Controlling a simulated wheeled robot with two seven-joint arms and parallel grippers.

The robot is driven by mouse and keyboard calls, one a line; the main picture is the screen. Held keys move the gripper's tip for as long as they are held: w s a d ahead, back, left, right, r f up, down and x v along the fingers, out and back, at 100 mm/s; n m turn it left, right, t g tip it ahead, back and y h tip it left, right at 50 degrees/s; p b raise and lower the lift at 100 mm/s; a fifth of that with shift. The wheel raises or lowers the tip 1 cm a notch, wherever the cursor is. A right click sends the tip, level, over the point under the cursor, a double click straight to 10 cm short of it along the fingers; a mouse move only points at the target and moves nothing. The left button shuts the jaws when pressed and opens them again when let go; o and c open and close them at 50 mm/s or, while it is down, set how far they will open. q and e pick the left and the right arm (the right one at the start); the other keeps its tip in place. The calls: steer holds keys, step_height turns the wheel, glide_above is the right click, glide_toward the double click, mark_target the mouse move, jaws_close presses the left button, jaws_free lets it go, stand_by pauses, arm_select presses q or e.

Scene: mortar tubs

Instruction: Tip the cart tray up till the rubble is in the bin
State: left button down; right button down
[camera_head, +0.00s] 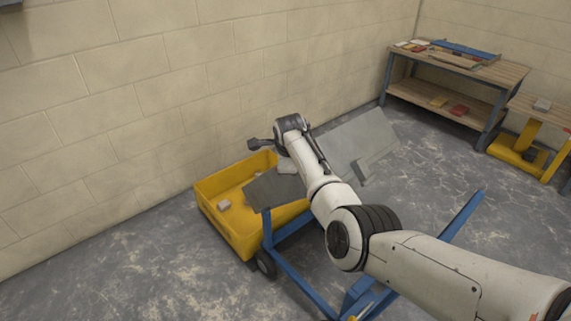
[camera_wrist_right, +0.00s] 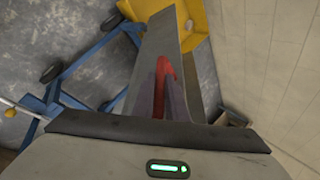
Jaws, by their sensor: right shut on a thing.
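The grey cart tray (camera_head: 358,140) is tipped steeply on the blue cart (camera_head: 300,272), and its lower part (camera_head: 268,188) reaches over the yellow bin (camera_head: 247,232). A pale chunk of rubble (camera_head: 224,204) lies inside the bin; another pale chunk (camera_head: 287,167) shows beside my arm, and I cannot tell whether it is on the tray or in the bin. In the right wrist view, my right gripper (camera_wrist_right: 163,88) is shut on a red grip (camera_wrist_right: 162,68) at the tray's edge. My right arm hides part of the tray. My left gripper is out of view.
A block wall runs close behind the bin. A workbench (camera_head: 455,65) with boards and small items stands at the back right, near a yellow-framed stand (camera_head: 520,152). The grey floor between cart and workbench is clear.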

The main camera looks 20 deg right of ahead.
steer(key=shift+d, duration=0.2)
steer(key=c, duration=1.8)
jaws_free()
steer(key=shift+o, duration=0.2)
steer(key=shift+a, duration=0.1)
steer(key=shift+s+a+r, duration=0.1)
steer(key=shift+s+r, duration=0.1)
steer(key=shift+r, duration=0.15)
steer(key=p+v, duration=0.1)
steer(key=v, duration=0.8)
steer(key=shift+s+r+p, duration=0.15)
steer(key=shift+s+p, duration=0.05)
steer(key=shift+p, duration=0.2)
